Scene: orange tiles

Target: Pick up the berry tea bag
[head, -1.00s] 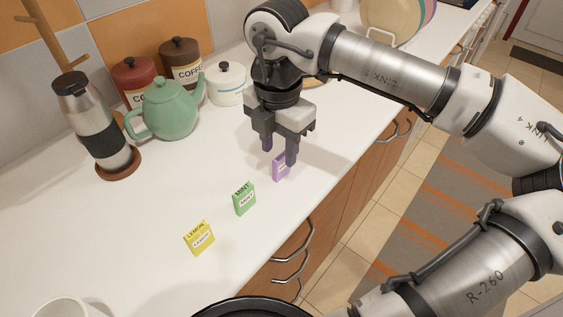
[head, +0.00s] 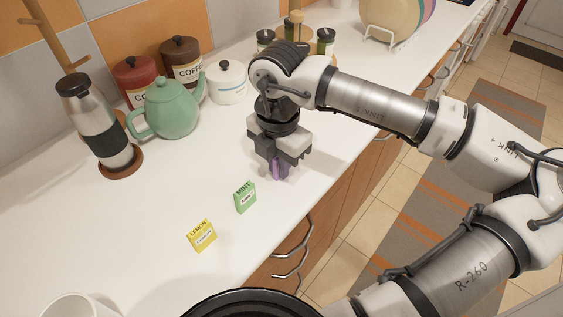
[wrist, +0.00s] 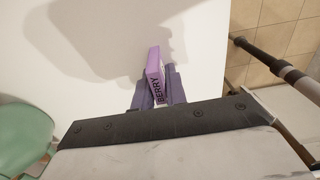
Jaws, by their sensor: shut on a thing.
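The berry tea bag (wrist: 154,68) is a small purple packet with the word BERRY on its edge. In the wrist view it sits between the two fingers of my gripper (wrist: 158,90), which are shut on it. In the head view my gripper (head: 279,173) points down at the counter, and only a bit of the purple packet (head: 278,169) shows between the fingers. I cannot tell whether the packet still touches the counter. The green mint packet (head: 245,197) and the yellow lemon packet (head: 202,235) stand to the left and nearer.
The white counter (head: 150,225) is clear around the packets. A green teapot (head: 166,108), a steel flask (head: 97,125) and a white lidded pot (head: 227,83) stand at the back left. A black pan (head: 250,304) is at the near edge. Drawer handles (head: 292,262) stick out below the counter.

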